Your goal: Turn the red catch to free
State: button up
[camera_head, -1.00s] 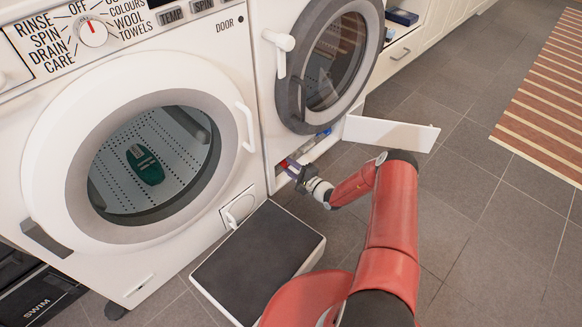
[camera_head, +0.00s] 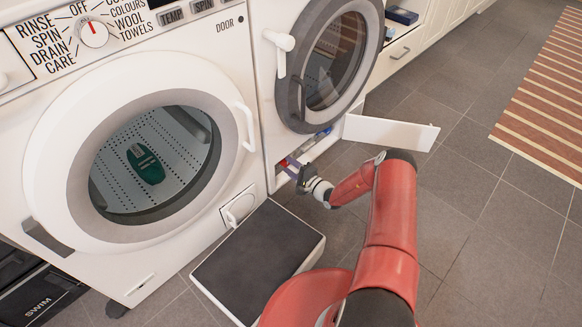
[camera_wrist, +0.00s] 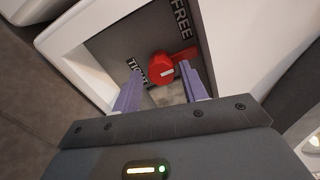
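The red catch (camera_wrist: 162,67) shows in the wrist view as a round knob with a small white mark, on a dark panel inside a white recess. A red bar (camera_wrist: 184,55) reaches from behind it to the right. The word FREE (camera_wrist: 181,18) stands at the upper right and TIGHT (camera_wrist: 137,73) at the left. My gripper (camera_wrist: 160,70) is open, its purple fingers pointing at the panel on either side of the knob. I cannot tell whether they touch it.
The opening's white flap (camera_head: 392,132) stands out to its right. The right machine's round door (camera_head: 327,65) is just above my gripper. A dark-topped step (camera_head: 258,262) lies left of my arm. The left machine's door (camera_head: 140,165) is shut. Floor is clear at right.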

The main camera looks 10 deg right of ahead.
jog(key=shift+o, duration=0.6)
jog(key=p+v, duration=0.1)
jog(key=v, duration=0.6)
jog(key=shift+s+d, duration=0.25)
jog(key=shift+s, duration=0.05)
